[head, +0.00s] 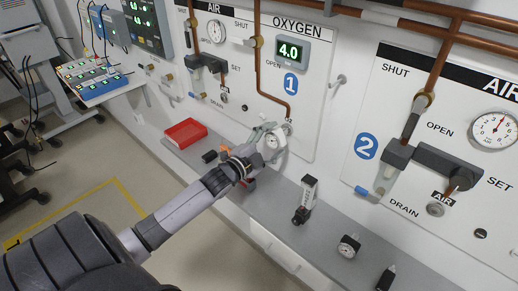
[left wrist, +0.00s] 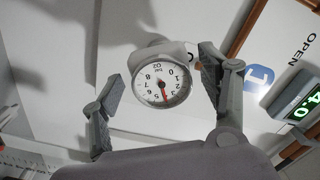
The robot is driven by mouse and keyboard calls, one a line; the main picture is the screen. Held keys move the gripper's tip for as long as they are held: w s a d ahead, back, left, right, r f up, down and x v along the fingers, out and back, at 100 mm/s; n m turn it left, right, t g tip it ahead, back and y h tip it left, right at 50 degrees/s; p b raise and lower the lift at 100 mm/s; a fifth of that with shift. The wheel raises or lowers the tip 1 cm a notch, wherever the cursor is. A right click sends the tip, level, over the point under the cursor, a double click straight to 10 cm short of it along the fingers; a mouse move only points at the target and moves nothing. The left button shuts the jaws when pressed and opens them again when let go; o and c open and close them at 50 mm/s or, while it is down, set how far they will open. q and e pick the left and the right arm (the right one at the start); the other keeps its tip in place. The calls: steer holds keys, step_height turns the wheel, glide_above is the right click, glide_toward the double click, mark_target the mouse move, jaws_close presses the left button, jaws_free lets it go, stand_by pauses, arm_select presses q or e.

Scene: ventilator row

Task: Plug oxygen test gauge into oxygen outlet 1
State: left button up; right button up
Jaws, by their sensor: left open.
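The oxygen test gauge (head: 272,142) has a round white dial and sits at the lower part of panel 1, by oxygen outlet 1 (head: 288,128). In the left wrist view its dial (left wrist: 162,84), marked as an O2 test gauge, appears upside down with a red needle off zero. My left gripper (head: 268,133) is open around the gauge. Its two fingers (left wrist: 165,80) stand on either side of the dial, with gaps. The gauge stays up at the panel without being gripped. Its connection behind the dial is hidden. My right gripper is out of view.
The grey shelf (head: 240,197) below the panels holds a red tray (head: 185,133), a flowmeter (head: 306,199), another gauge (head: 348,246) and a dark fitting (head: 385,278). A green display (head: 290,51) reads 4.0. Panel 2 (head: 400,105) is at right.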

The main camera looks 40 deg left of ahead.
arm_select(q)
steer(key=s, duration=1)
steer(key=shift+s+a, duration=0.15)
steer(key=shift+a, duration=0.2)
